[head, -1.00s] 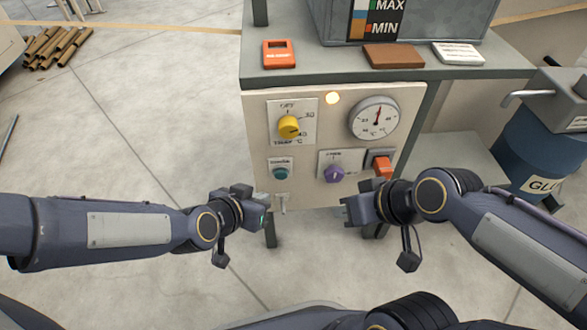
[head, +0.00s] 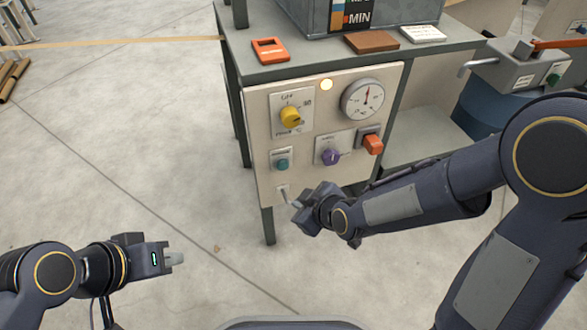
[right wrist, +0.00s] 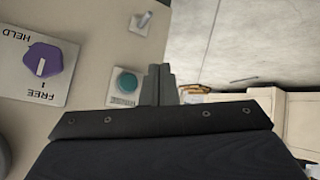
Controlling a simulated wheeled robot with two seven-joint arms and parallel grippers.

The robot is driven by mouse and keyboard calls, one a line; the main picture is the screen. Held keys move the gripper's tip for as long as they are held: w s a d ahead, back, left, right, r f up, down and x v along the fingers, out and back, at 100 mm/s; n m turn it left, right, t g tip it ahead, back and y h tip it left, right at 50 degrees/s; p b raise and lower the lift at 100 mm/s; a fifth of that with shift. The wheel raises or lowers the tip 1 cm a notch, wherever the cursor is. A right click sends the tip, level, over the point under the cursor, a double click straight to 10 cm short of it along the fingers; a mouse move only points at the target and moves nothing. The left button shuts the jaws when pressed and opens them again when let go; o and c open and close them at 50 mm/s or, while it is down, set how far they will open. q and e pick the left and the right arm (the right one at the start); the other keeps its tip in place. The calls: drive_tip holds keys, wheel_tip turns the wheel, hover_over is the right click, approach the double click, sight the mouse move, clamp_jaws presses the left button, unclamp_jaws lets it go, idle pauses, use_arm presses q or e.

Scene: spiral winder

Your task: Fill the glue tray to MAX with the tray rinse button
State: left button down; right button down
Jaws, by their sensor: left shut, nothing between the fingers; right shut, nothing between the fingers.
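The glue tray (head: 405,12) is the grey metal box on the bench, cut off at the top of the head view. Its gauge (head: 352,14) shows MIN; the level cannot be told. A round teal button (head: 282,163), probably the tray rinse button, is on the panel; its label is unreadable. It also shows in the right wrist view (right wrist: 126,83). My right gripper (head: 299,203) is shut and empty, below and right of the button in the head view. Its fingertips (right wrist: 161,72) appear beside the button; contact is unclear. My left gripper (head: 178,259) is shut and empty, away from the panel.
The panel (head: 262,125) carries a yellow knob (head: 290,117), a dial gauge (head: 363,98), a purple knob (head: 330,156), an orange switch (head: 373,145) and a small lever (head: 283,194) below the teal button. A blue drum (head: 485,113) stands right.

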sight(283, 165)
drive_tip(key=shift+w, duration=0.1)
idle(0.3)
drive_tip(key=w+a, duration=0.2)
drive_tip(key=w, duration=0.6)
drive_tip(key=shift+a, duration=0.4)
drive_tip(key=shift+w, duration=0.15)
idle(1.6)
drive_tip(key=shift+w+a, duration=0.1)
drive_tip(key=shift+w, duration=0.25)
drive_tip(key=shift+w+a, duration=0.15)
drive_tip(key=shift+w, duration=0.25)
idle(3.9)
